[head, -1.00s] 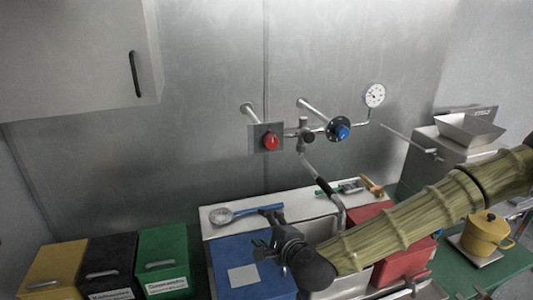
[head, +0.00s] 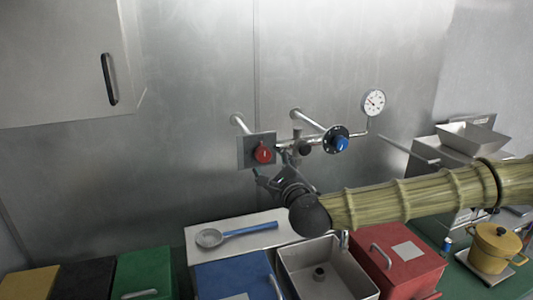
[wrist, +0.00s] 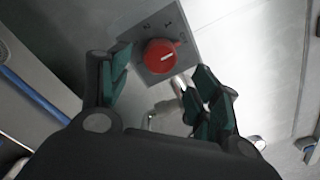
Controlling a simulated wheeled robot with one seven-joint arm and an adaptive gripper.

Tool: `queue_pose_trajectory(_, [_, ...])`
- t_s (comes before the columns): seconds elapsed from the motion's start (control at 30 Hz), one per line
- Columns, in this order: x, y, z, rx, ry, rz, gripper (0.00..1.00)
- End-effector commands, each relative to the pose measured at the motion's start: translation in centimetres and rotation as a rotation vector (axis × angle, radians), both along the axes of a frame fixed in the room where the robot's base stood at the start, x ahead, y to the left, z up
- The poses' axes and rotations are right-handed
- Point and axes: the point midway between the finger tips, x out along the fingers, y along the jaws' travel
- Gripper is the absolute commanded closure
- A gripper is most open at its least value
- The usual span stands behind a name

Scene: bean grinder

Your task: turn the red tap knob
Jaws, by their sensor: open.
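The red tap knob (head: 263,154) sits on a square grey plate (head: 243,152) on the pipework in front of the steel wall. It also shows in the wrist view (wrist: 161,53), with a pale mark near its right edge. My gripper (head: 264,180) is just below the knob in the head view. In the wrist view my gripper (wrist: 155,85) is open, with the knob beyond the fingertips and roughly between them. I see no contact with the knob. The blue knob (head: 341,144) is to the right on the same pipe.
A pressure gauge (head: 373,102) stands right of the blue knob. Below are a sink (head: 330,262), a blue-handled strainer (head: 237,233), a blue box (head: 235,275) and a red box (head: 405,262). A yellow pot (head: 494,248) is at the right. The wall left of the red knob is clear.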

Motion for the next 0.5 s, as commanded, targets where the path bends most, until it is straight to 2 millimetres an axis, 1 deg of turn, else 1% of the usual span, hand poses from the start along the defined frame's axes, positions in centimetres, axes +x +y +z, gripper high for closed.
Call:
queue_pose_trajectory(0.03, [0.9,0.3,0.2,-0.001,0.003,-0.001,0.37])
queue_pose_trajectory(0.2, [3.3,1.0,0.2,-0.002,0.002,-0.002,0.37])
queue_pose_trajectory(0.33, [4.6,1.4,0.1,-0.002,0.002,-0.002,0.37])
queue_pose_trajectory(0.5, [5.6,1.5,0.0,-0.001,0.001,-0.004,0.37])
